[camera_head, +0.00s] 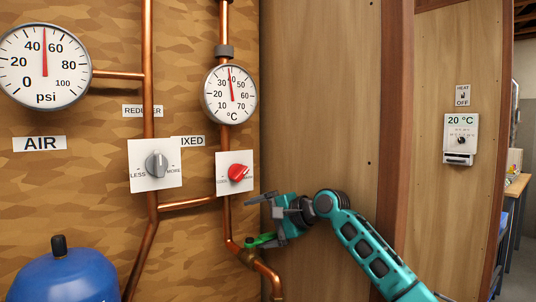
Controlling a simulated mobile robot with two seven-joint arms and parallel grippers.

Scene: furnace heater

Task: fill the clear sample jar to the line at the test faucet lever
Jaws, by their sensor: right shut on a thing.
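My right gripper (262,221) comes in from the right and points left in front of the copper pipe. It is at a green lever (262,240) and shut on it, though the exact contact is partly hidden by the fingers. The lever sits just above a brass fitting (247,258) low on the pipe. The clear sample jar and its line are not visible. No running water is visible. My left gripper is not in view.
A red knob (238,173) and a grey knob (156,165) are on the wall above left. Gauges (230,94) hang higher. Copper pipes (147,230) run close by. A blue tank (62,278) stands lower left. A wooden panel (320,100) is behind my right arm.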

